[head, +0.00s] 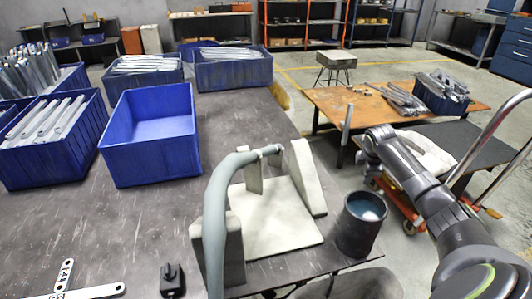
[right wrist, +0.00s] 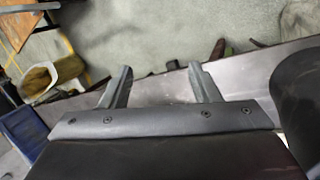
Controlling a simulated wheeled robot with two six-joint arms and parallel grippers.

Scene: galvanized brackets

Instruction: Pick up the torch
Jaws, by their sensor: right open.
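The torch appears to be the grey-green curved handle or hose (head: 215,195) with a metallic end, resting across the upright supports of a pale stand (head: 268,228) at the front right of the dark table. Its lower part runs out of the bottom of the head view. My right gripper (right wrist: 160,76) is open, with nothing visible between its two fingers. In the head view my right arm reaches in from the right, and the gripper (head: 350,128) is to the right of the stand, apart from the torch. I cannot make out the torch in the right wrist view. My left gripper is not in view.
A dark cylindrical pot (head: 352,238) stands right of the stand. Blue bins, one empty (head: 150,165) and several with galvanized brackets, fill the table's back left. Loose brackets (head: 85,291) and a small black object (head: 172,280) lie at the front. The table's middle is clear.

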